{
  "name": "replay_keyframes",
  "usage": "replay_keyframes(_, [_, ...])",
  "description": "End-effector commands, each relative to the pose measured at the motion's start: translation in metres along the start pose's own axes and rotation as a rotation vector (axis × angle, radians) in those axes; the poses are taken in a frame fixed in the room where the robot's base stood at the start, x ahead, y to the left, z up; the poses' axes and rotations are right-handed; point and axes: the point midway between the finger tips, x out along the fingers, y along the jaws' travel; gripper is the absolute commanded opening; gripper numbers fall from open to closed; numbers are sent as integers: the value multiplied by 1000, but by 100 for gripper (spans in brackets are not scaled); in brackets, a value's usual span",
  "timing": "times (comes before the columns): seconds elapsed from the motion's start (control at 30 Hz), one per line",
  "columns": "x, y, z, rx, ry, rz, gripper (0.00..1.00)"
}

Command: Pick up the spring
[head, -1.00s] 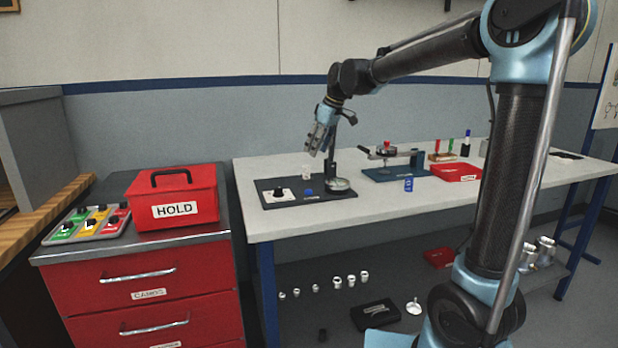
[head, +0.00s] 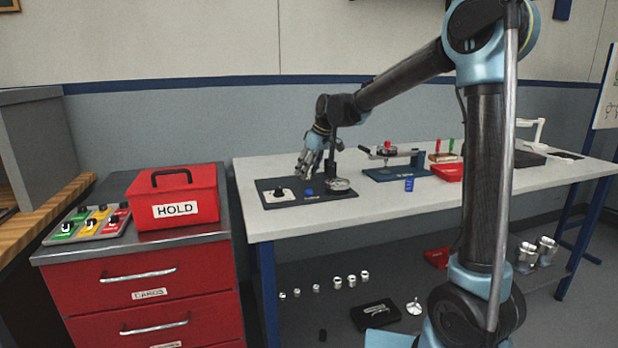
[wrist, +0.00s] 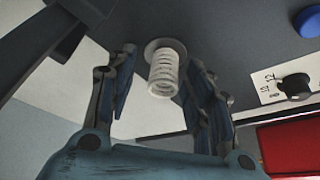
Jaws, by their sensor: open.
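The spring (wrist: 163,76) is a pale, off-white coil in the wrist view, seated on a small round grey disc (wrist: 165,46) on a dark plate (wrist: 225,30). My gripper (wrist: 160,62) is open, with one finger on each side of the spring and a gap to both. In the head view my gripper (head: 307,170) points down over the dark plate (head: 280,202) on the white table and hides the spring.
A blue button (head: 308,191) and a white dial panel (head: 280,195) sit on the same plate. A dark upright post (head: 333,160) stands close to my gripper. A blue-based fixture (head: 395,172) is to the right. Bare tabletop (head: 330,218) lies in front.

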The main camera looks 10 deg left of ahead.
Motion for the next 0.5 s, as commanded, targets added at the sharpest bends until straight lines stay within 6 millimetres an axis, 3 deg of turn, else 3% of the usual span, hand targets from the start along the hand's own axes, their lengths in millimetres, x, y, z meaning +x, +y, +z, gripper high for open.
replay_keyframes(0.23, [3,0,0,0,0,0,47])
replay_keyframes(0.43, [3,0,0,1,0,0,2])
replay_keyframes(0.5, [3,0,1,1,0,0,0])
